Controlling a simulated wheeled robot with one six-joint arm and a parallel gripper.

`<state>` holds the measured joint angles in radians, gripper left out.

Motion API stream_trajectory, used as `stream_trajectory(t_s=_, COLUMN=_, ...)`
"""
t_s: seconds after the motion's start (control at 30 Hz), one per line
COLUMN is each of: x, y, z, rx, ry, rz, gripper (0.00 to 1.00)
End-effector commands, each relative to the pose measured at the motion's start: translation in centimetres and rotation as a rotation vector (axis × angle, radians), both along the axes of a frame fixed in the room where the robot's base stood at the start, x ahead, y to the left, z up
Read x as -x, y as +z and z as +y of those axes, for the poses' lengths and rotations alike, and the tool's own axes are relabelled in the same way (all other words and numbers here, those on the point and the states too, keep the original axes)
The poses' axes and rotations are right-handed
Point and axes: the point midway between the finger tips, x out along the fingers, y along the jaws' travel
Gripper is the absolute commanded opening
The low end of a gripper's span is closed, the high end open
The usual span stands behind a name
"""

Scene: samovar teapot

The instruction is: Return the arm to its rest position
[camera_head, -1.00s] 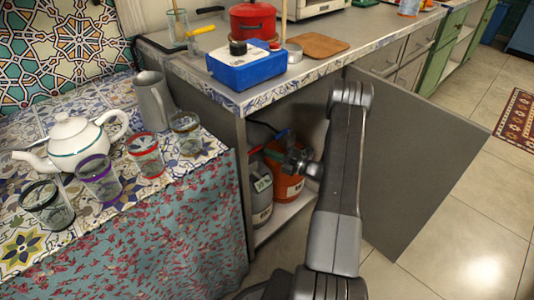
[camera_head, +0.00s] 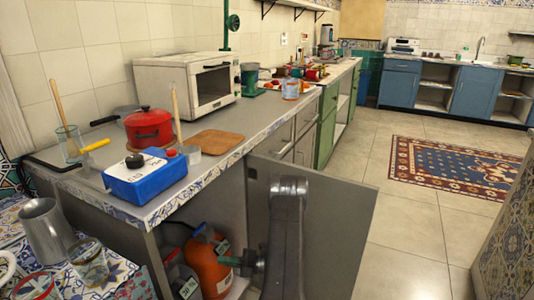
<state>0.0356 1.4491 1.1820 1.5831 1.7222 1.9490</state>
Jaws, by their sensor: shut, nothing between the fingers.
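My arm (camera_head: 285,240) rises from the bottom of the head view and stands folded in front of the open cabinet under the counter. My gripper (camera_head: 240,262) points left from the arm, small and dark, in front of or beside the orange gas cylinder (camera_head: 208,266). It is shut and holds nothing. I cannot tell whether it touches the cylinder.
The open grey cabinet door (camera_head: 335,235) stands just right of my arm. The counter (camera_head: 215,150) above carries a blue box (camera_head: 147,180), a red pot (camera_head: 149,128) and a white microwave (camera_head: 187,83). A metal pitcher (camera_head: 47,233) is at left. Tiled floor (camera_head: 410,225) is open at right.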

Motion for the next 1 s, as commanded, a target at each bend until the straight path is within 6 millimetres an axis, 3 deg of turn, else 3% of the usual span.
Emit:
stream_trajectory(t_s=0.27, x=0.1, y=0.2, z=1.9, rx=0.0, ry=0.004, rz=-0.002, gripper=0.0)
stream_trajectory(t_s=0.7, x=0.3, y=1.3, z=10.3, rx=0.0, ry=0.003, rz=-0.003, gripper=0.0)
stream_trajectory(t_s=1.0, x=0.3, y=1.9, z=13.5, rx=0.0, ry=0.0, rz=-0.002, gripper=0.0)
